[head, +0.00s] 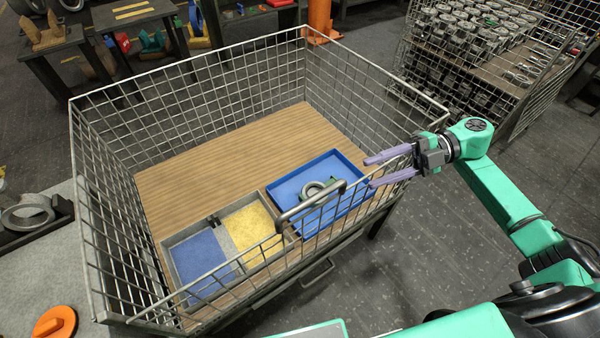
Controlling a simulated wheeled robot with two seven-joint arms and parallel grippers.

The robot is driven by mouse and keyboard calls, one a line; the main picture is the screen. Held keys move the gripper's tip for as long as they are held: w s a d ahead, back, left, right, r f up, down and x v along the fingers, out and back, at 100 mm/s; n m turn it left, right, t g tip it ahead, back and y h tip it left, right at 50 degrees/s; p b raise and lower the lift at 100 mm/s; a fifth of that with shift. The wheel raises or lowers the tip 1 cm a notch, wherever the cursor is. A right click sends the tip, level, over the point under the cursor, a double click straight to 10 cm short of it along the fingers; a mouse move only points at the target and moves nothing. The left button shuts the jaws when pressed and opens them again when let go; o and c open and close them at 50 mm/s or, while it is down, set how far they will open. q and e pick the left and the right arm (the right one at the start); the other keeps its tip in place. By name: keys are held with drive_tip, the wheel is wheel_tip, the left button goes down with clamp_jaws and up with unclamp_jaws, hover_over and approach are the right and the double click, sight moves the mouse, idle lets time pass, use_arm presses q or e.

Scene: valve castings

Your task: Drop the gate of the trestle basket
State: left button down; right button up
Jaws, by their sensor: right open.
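The trestle basket (190,73) is a large grey wire-mesh basket with a wooden floor, in the middle of the head view. Its near mesh side, the gate (357,212), appears upright. A thick grey bar handle (312,200) shows at the gate's top edge. My right gripper (370,172) is open and empty, its two lilac fingers pointing left. In the picture the fingers overlap the basket's right part, right of the handle. I cannot tell whether they touch the mesh. My left gripper is not in view.
Another mesh basket (475,75) full of castings stands back right. A grey table with an orange disc (55,322) is at left.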

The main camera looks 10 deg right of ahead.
drive_tip(key=p, duration=0.2)
approach(326, 195)
drive_tip(key=r+x, duration=0.1)
drive_tip(key=x, duration=0.6)
drive_tip(key=shift+f+p, duration=0.3)
drive_tip(key=shift+p, duration=0.05)
drive_tip(key=x, duration=0.4)
drive_tip(key=shift+s+a+f+p, duration=0.1)
drive_tip(key=shift+a+p, duration=0.25)
drive_tip(key=shift+p, duration=0.05)
drive_tip(key=shift+a+f, duration=0.1)
drive_tip(key=shift+a, duration=0.1)
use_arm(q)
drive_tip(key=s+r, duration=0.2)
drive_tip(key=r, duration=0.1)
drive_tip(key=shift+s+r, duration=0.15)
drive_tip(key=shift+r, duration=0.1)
use_arm(e)
drive_tip(key=shift+f, duration=0.1)
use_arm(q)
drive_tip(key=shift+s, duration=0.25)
use_arm(e)
clamp_jaws()
